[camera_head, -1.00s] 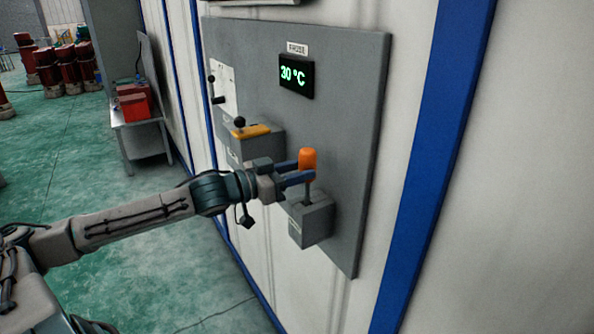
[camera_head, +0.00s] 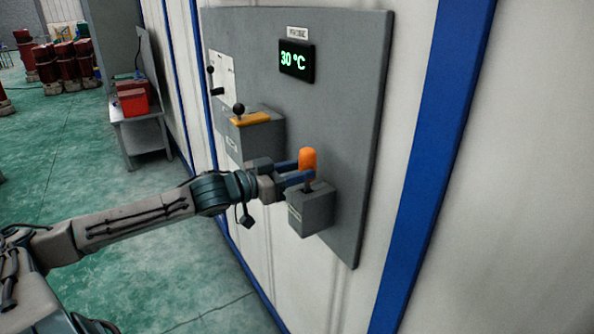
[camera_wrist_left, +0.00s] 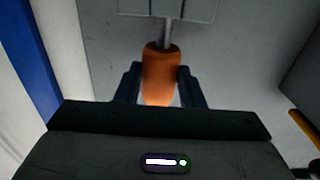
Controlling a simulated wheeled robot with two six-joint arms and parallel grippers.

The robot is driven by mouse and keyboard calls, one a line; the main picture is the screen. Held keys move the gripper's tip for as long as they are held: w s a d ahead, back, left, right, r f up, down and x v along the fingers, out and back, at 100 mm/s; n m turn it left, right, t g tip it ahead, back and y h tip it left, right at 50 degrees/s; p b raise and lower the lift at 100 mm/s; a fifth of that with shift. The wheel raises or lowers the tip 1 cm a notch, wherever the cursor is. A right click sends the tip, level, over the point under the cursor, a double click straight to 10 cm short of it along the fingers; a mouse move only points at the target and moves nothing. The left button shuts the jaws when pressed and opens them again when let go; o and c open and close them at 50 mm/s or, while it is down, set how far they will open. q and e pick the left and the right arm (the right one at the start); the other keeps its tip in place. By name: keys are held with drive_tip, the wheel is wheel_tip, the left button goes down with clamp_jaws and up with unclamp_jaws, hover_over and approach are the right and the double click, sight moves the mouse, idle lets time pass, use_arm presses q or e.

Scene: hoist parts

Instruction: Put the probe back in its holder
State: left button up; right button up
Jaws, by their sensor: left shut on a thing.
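The probe (camera_head: 308,159) has an orange handle and a thin grey shaft. My left gripper (camera_head: 300,174) is shut on the orange handle, with a blue finger on each side. The holder (camera_head: 312,211) is a grey box on the wall panel, directly below the probe. The shaft's lower end is at the top of the box, and only a short length shows above it. In the left wrist view the orange handle (camera_wrist_left: 160,75) sits between the two fingers, and its shaft runs to the pale holder block (camera_wrist_left: 168,8). My right gripper is not in view.
The grey panel (camera_head: 345,110) carries a display (camera_head: 297,61) reading 30 °C. A box with a yellow plate and black-knobbed lever (camera_head: 250,125) sticks out left of the holder. A small table (camera_head: 141,128) with a red bin stands farther back.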

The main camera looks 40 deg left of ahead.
use_arm(q)
drive_tip(key=shift+f+b, duration=0.65)
drive_tip(key=shift+f, duration=0.2)
drive_tip(key=o, duration=1.1)
